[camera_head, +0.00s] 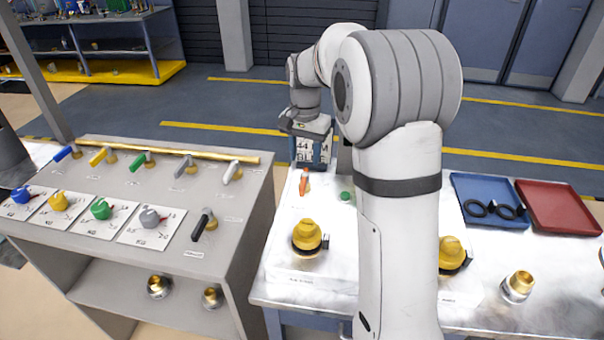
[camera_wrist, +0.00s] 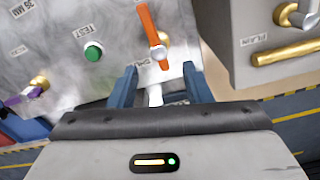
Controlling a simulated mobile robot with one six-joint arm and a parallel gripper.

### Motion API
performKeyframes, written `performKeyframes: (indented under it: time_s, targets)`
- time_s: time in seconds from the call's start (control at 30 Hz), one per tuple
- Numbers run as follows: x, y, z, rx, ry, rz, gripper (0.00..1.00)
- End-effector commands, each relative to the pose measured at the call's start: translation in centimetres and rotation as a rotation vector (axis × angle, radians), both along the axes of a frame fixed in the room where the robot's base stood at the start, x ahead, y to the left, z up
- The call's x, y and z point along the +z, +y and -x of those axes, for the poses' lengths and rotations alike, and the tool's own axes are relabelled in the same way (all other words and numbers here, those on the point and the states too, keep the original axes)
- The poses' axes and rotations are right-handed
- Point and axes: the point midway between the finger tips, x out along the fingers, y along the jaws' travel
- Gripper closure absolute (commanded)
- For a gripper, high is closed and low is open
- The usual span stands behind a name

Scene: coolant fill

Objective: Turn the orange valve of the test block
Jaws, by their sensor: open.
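The orange valve (camera_wrist: 150,30) has a long orange handle on a silver hub, with brass behind it, on the pale test block. In the wrist view the handle runs up and slightly left from the hub; it also shows in the head view (camera_head: 304,182). My gripper (camera_wrist: 160,69) is open, with blue fingers spread on either side of the handle's lower end. I cannot tell whether that end is between the fingers or just beyond them. In the head view my gripper (camera_head: 313,152) is above and behind the valve, and its fingertips are unclear.
A green button (camera_wrist: 93,51) marked TEST sits left of the valve. A purple-handled valve (camera_wrist: 22,96) is farther left. In the head view, a grey bench (camera_head: 110,260) with several coloured valves stands left. Yellow-capped fittings (camera_head: 307,236), a blue tray (camera_head: 470,184) and a red tray (camera_head: 560,207) are on the table.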

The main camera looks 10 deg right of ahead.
Motion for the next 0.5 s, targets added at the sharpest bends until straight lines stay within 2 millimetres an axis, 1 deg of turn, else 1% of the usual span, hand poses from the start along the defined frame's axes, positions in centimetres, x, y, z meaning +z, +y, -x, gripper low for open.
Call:
performKeyframes:
  time_s: [0.3, 0.4, 0.5]
  targets:
    - [-5.0, 0.1, 0.1, 0.002, 0.004, 0.000, 0.55]
    - [-6.2, 0.1, 0.1, 0.002, 0.004, 0.000, 0.55]
    - [-6.9, 0.1, 0.1, 0.003, 0.002, 0.000, 0.55]
